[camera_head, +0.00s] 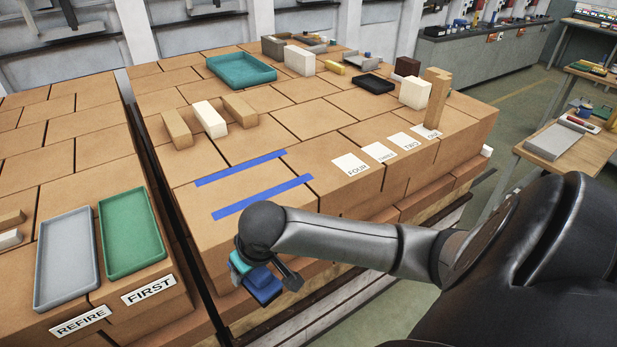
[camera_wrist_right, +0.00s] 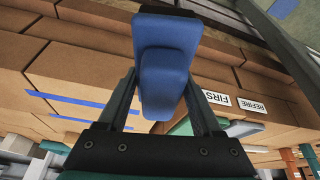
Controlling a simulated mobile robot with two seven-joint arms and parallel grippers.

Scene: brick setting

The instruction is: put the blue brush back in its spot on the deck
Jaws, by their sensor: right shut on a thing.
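The blue brush (camera_head: 263,286) is in my right gripper (camera_head: 276,279), low in front of the near edge of the brick deck (camera_head: 235,240). In the right wrist view the brush (camera_wrist_right: 165,65) sits between the two dark fingers of the gripper (camera_wrist_right: 162,100), which are shut on it. Two parallel blue tape strips, a far one (camera_head: 240,168) and a near one (camera_head: 262,197), lie on the deck with bare surface between them. The strips also show left of the brush in the right wrist view. My left gripper is not in view.
Cards marked FOUR (camera_head: 350,164) to ONE lie right of the strips. Pale blocks (camera_head: 210,119), a teal tray (camera_head: 241,70) and a black tray (camera_head: 373,84) stand farther back. Across a gap at left are grey (camera_head: 67,258) and green (camera_head: 132,232) trays.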

